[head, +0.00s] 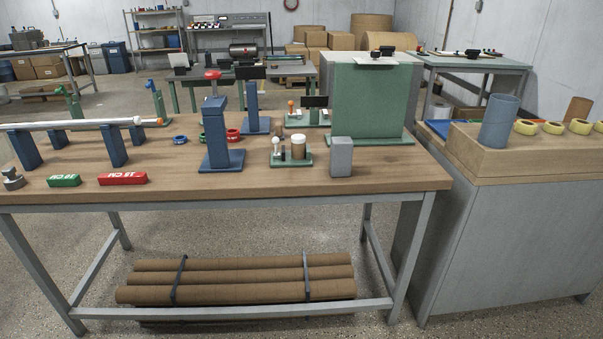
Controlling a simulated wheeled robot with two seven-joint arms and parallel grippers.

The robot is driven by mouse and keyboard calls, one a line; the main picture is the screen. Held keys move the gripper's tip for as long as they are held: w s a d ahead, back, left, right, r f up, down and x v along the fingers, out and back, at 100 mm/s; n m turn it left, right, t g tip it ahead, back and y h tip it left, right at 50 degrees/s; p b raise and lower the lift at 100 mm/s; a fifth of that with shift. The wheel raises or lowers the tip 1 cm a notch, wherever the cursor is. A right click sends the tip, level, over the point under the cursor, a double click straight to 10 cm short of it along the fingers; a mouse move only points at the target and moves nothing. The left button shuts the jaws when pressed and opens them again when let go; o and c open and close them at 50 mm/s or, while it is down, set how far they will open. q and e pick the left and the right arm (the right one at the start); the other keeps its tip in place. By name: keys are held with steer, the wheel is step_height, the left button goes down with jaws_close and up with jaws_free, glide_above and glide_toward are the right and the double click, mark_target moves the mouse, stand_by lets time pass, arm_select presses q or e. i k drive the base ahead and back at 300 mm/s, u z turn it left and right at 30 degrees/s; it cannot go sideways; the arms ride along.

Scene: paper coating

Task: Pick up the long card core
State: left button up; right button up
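Several long brown card cores (235,277) lie stacked crosswise on the low shelf under the wooden workbench (330,203), with two dark straps around them. A short brown card piece (577,109) stands at the right, partly hidden behind yellow rings. A grey-blue tube (498,122) stands upright on the wooden box at the right; I cannot tell what it is made of. Neither of my grippers is in view.
A pale rod (75,124) rests on blue stands at the bench's left. Red (122,178) and green (64,181) blocks, a blue post (216,138) and a grey block (341,157) stand on the bench. A grey cabinet (500,245) is at the right.

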mark_target(298, 152)
steer(key=u, duration=0.9)
steer(key=i, duration=0.9)
steer(key=z, duration=0.4)
